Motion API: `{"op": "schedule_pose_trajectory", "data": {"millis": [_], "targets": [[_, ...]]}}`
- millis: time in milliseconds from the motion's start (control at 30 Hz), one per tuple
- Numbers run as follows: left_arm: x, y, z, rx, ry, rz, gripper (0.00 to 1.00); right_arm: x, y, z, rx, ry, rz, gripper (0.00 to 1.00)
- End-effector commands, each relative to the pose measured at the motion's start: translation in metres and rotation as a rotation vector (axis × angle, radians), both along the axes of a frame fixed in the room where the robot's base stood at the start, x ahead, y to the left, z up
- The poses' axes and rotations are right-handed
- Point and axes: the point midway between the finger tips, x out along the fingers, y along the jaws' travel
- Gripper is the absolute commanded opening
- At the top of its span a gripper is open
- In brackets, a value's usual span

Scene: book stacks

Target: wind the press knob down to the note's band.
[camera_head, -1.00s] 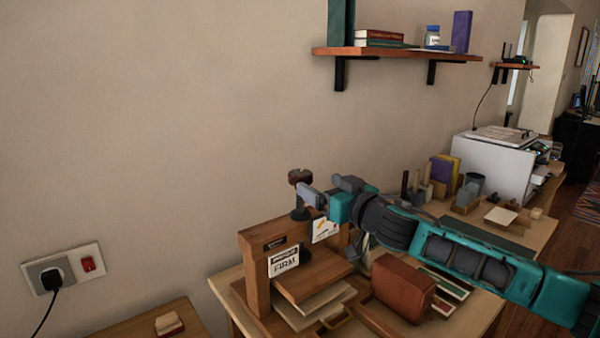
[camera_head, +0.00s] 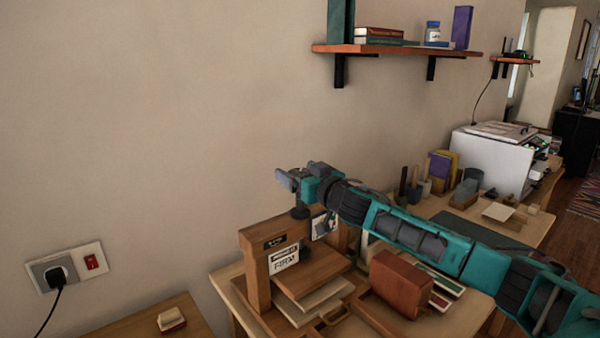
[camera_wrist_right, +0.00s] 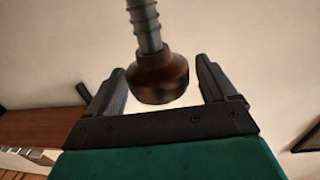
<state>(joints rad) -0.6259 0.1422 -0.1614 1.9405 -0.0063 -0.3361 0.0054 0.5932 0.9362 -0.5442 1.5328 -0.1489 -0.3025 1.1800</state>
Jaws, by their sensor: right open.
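The wooden book press (camera_head: 256,270) stands on the desk, with a note reading "FIRM" (camera_head: 284,259) on its front. The dark brown press knob (camera_wrist_right: 160,76) sits on a grey threaded screw (camera_wrist_right: 145,22) in the right wrist view. My right gripper (camera_head: 288,179) is open at the top of the press and hides the knob in the head view. In the wrist view the knob is between the two spread fingers, with gaps on both sides. A second card (camera_head: 322,226) on the press is partly covered by my arm. My left gripper is out of view.
A reddish-brown block (camera_head: 402,284) lies right of the press, under my right arm. A white box-like machine (camera_head: 490,160) and several small items stand farther back. A wall shelf (camera_head: 395,50) hangs above. The wall behind the press is bare.

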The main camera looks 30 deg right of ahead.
Motion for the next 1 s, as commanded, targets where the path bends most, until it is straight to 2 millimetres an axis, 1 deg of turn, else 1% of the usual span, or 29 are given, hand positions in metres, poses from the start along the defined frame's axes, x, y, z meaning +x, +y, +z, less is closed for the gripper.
{"op": "schedule_pose_trajectory", "data": {"millis": [167, 200, 700, 733, 1000], "targets": [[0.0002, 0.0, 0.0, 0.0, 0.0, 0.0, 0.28, 0.0, 0.0001, -0.0003, 0.0, 0.0, 0.0, 0.85], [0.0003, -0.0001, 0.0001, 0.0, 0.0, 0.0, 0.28, 0.0, 0.0, -0.0002, 0.0, 0.0, 0.0, 0.83], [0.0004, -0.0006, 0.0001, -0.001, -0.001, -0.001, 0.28, -0.0002, -0.0001, -0.0003, 0.0, 0.0, 0.0, 0.35], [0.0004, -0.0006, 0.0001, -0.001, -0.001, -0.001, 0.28, -0.0002, -0.0001, -0.0003, 0.0, 0.0, 0.0, 0.34], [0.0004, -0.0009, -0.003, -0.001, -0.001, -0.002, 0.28, -0.0002, 0.0008, -0.0021, 0.003, 0.001, -0.032, 0.34]]}}
